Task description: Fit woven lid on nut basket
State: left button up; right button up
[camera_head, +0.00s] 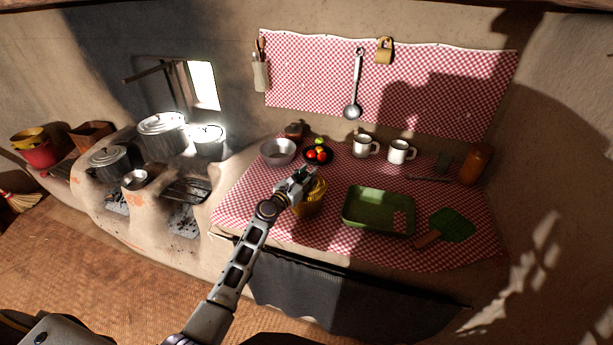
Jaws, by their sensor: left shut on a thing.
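The nut basket (308,210), yellow-brown and round, stands on the checked cloth near the middle of the counter. My left gripper (303,180) is over its upper left side and is shut on the yellow woven lid (319,187). The lid is at the top of the basket, partly hidden by the gripper. I cannot tell whether it is seated or slightly raised or tilted. The nuts are not visible. My right gripper is not in view.
A green tray (378,212) lies close to the right of the basket. Behind are a metal bowl (277,152), a dark bowl of red fruit (317,155) and two white mugs (365,146). A green board (452,225) lies at the right. Stove pots (163,135) stand left.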

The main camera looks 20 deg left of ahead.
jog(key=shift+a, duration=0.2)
pick_arm(q)
jog(key=shift+f, duration=0.1)
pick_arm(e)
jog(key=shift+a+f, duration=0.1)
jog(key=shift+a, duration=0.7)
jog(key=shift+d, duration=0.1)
